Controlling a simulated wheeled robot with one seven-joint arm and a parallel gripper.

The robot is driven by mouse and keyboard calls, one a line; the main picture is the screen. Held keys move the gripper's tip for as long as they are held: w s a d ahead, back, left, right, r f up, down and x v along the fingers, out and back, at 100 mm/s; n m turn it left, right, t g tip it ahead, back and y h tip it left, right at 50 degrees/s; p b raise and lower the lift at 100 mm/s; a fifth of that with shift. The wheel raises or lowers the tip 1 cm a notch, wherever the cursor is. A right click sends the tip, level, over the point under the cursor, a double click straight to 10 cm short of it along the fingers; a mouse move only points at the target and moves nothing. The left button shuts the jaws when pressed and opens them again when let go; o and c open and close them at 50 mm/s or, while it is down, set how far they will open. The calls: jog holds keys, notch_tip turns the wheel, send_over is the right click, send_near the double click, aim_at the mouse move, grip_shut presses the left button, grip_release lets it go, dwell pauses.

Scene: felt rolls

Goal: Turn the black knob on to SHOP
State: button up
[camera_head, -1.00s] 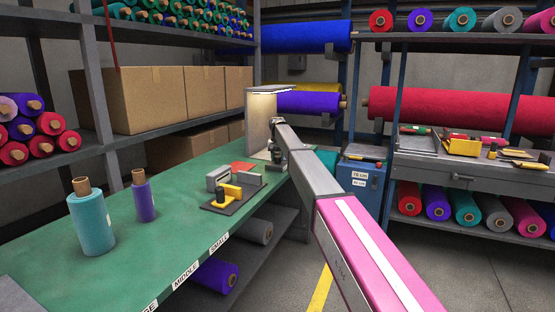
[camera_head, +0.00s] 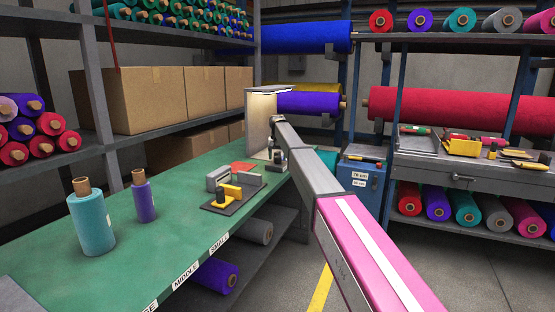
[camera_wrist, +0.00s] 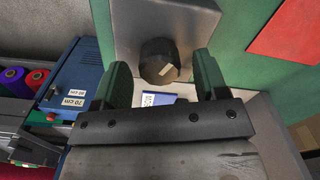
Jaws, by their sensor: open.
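The black knob (camera_wrist: 158,62) shows in the wrist view on a grey panel (camera_wrist: 128,28). It is round, with a pale mark on its face. A white and blue label (camera_wrist: 155,99) lies near it, partly hidden by my gripper; I cannot read its words. My gripper (camera_wrist: 162,68) is open, with one dark green finger on each side of the knob. Gaps show between fingers and knob. In the head view my gripper (camera_head: 278,156) is by the lit grey housing (camera_head: 261,118) at the far end of the green table; the knob cannot be made out there.
The green table (camera_head: 120,215) carries a teal roll (camera_head: 90,222), a purple roll (camera_head: 144,200) and a yellow-handled tool (camera_head: 230,192). A blue box (camera_head: 362,180) stands right of the housing. A red sheet (camera_wrist: 291,32) lies beside the panel.

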aim_at(277, 157)
notch_tip(277, 157, up, 10)
jog(key=shift+f, duration=0.15)
dwell(0.4)
